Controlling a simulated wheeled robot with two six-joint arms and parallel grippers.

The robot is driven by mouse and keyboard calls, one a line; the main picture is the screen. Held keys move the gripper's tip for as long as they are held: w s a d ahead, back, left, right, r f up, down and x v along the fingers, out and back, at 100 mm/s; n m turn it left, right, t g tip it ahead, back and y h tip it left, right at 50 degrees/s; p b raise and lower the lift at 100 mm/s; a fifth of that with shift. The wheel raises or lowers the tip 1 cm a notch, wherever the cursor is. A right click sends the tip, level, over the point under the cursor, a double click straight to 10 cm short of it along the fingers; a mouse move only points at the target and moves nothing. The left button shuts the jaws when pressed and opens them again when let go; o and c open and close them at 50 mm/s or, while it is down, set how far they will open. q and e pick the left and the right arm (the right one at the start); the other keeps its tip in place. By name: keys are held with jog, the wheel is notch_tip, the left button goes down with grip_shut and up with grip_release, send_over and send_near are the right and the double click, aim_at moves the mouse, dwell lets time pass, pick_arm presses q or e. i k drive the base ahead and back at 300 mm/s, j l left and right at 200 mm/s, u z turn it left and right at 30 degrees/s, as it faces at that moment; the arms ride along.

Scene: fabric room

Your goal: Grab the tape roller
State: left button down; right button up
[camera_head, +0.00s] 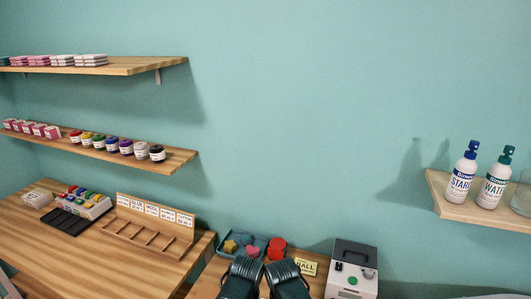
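I cannot pick out a tape roller for certain in the head view. A red rounded object (277,248) stands at the right end of a dark teal tray (228,255), but it is too small and partly covered to name. My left gripper (240,278) and my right gripper (287,279) show as dark ribbed shapes side by side at the bottom centre, in front of the tray. Their fingertips are not clear, and I see nothing held in them.
A white-and-black machine (352,270) stands right of my grippers, beside a "BALL" sign (306,267). A wooden divided rack (148,232) and colourful spools (84,200) are on the left table.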

aim_at(278, 249)
jog(key=k+z, duration=0.15)
jog(key=z, duration=0.2)
jog(key=k+l+z, duration=0.1)
jog(key=z, duration=0.3)
jog(key=k+l+z, duration=0.15)
jog(key=z, duration=0.2)
